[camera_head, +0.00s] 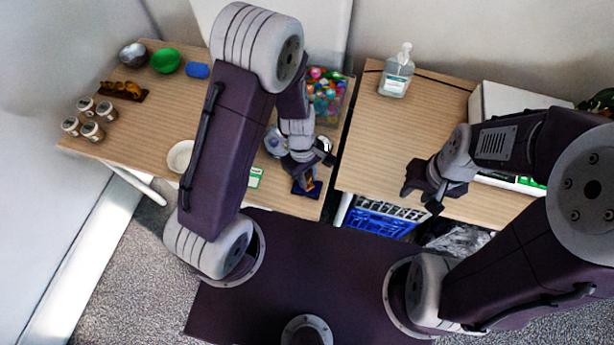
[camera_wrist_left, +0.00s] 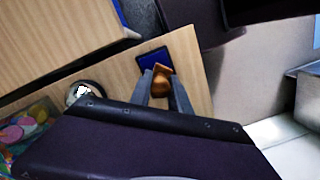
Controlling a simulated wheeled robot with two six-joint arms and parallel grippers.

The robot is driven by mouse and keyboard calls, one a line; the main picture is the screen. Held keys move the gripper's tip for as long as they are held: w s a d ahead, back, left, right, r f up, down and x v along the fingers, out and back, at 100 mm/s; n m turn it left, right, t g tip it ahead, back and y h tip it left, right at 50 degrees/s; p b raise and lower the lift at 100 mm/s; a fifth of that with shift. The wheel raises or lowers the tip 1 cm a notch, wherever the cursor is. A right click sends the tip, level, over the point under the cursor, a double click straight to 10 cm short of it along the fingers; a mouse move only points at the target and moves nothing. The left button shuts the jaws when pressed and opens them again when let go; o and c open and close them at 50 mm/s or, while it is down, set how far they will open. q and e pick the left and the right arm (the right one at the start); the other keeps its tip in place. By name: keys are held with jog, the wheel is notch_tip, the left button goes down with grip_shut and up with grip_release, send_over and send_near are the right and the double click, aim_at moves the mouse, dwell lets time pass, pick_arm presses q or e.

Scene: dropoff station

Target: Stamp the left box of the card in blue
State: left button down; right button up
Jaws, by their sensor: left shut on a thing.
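My left gripper (camera_head: 305,180) is shut on a wooden-handled stamp (camera_wrist_left: 161,82), which shows between its fingers in the left wrist view. The stamp is at a dark blue ink pad (camera_wrist_left: 153,57) near the table's front right corner; I cannot tell whether they touch. The pad also shows in the head view (camera_head: 314,190). A white and green card (camera_head: 255,178) lies left of the pad, largely hidden behind my left arm, so its boxes cannot be made out. My right gripper (camera_head: 421,198) is open and empty, over the right table's front edge.
The left table (camera_head: 135,143) holds several jars (camera_head: 92,131), a green bowl (camera_head: 165,61), a white bowl (camera_head: 180,157) and a bin of colourful pieces (camera_head: 327,96). A gap separates it from the right table (camera_head: 375,150), which holds a pump bottle (camera_head: 396,76). A blue crate (camera_head: 380,221) is below.

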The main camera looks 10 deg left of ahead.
pick_arm(q)
jog(key=shift+r, duration=0.1)
jog(key=shift+f+b, duration=0.45)
jog(key=shift+f, duration=0.1)
dwell(0.8)
jog(key=shift+s, duration=0.1)
dwell(0.8)
notch_tip(320, 180, up, 7)
jog(key=p, duration=0.7)
jog(key=shift+p, duration=0.3)
